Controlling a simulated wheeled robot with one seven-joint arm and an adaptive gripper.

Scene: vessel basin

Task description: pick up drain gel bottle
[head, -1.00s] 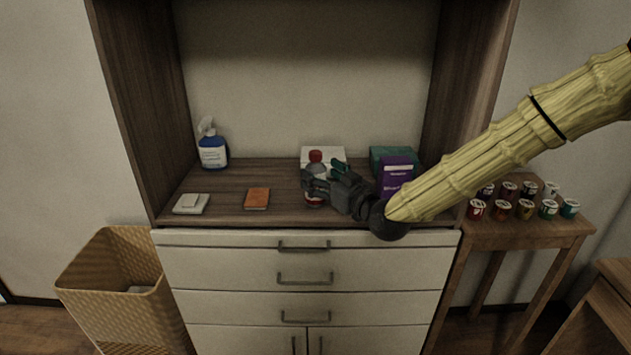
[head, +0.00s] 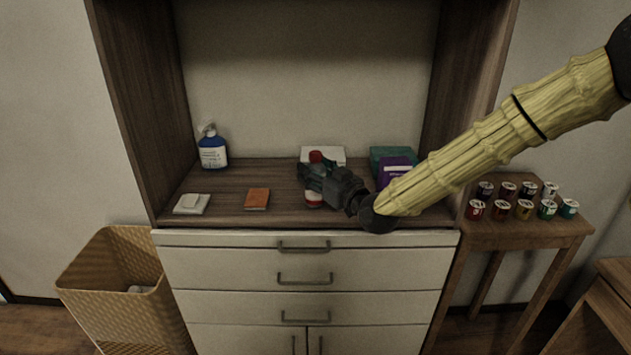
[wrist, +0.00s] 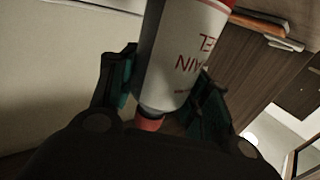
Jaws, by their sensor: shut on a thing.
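The drain gel bottle (wrist: 181,50) is white and grey with red lettering and a red cap. In the wrist view it stands between the two green-padded fingers of my gripper (wrist: 168,88), which is shut on it. In the head view my gripper (head: 312,174) covers the bottle's middle; the red cap (head: 316,156) shows above the fingers and a red-and-white lower part shows below. The bottle looks upright on the wooden counter (head: 232,205); whether its base touches the wood is hard to tell.
A white box (head: 335,153) stands behind the bottle. A purple box (head: 392,172) and a teal box (head: 380,155) are close on the right. A blue spray bottle (head: 212,152), an orange notebook (head: 257,198) and a white pad (head: 192,204) are left. Several cans stand on a side table (head: 500,238).

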